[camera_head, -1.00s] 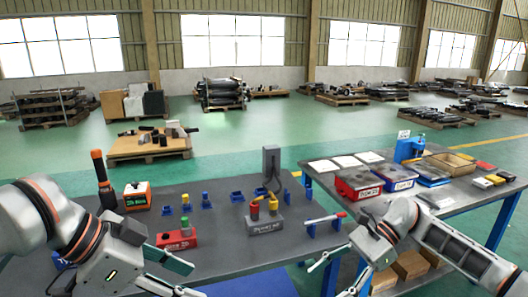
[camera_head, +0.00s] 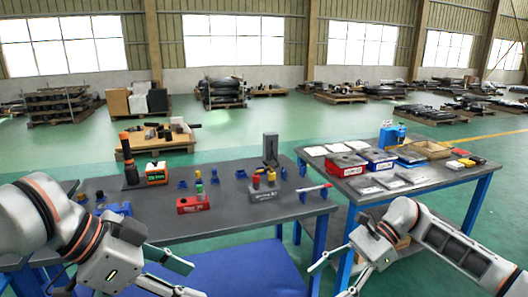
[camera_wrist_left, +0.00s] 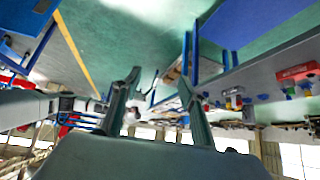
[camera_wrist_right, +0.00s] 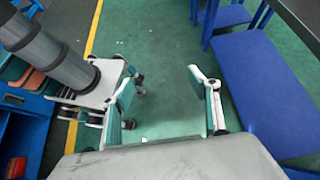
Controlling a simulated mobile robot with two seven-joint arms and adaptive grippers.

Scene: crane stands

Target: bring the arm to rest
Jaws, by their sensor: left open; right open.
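My left gripper (camera_head: 166,274) is at the lower left of the head view, in front of the near grey table (camera_head: 232,222). Its two fingers stand apart with nothing between them. It also shows open in the left wrist view (camera_wrist_left: 160,88). My right gripper (camera_head: 335,278) is at the lower right of the head view, in front of the gap between the tables. Its fingers are spread and empty, also in the right wrist view (camera_wrist_right: 165,100), where green floor lies beyond them. Neither gripper touches anything that I can see.
The right table (camera_head: 425,188) carries red and blue bins. A blue lower shelf (camera_head: 240,272) shows below.

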